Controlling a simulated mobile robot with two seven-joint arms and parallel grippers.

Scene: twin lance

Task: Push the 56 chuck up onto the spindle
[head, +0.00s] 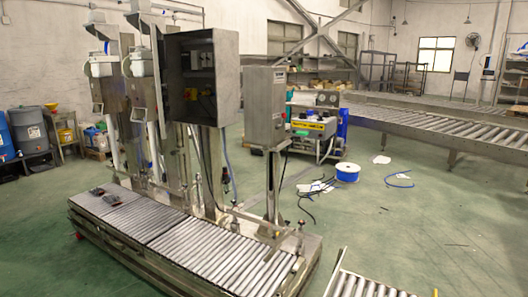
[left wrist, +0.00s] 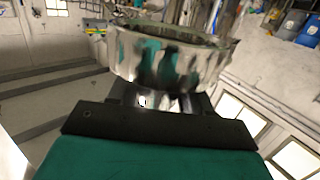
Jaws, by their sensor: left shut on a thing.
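In the left wrist view, my left gripper (left wrist: 158,98) is shut on a shiny metal chuck (left wrist: 170,66), a wide round piece with a scalloped outer wall and a rim on top. The chuck sits just beyond the dark fingers, and the fingers hide its lower part. I cannot read a number on it. In the head view, the twin lance machine (head: 128,105) stands at the left with two upright columns. I cannot make out the spindle in either view. Neither gripper shows in the head view.
The machine has a roller bed (head: 215,240) at its foot, a dark open control cabinet (head: 225,75) and a grey box (head: 264,108) on a post. A long roller conveyor (head: 440,122) runs at the right. A blue reel (head: 347,172) and loose hoses lie on the green floor.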

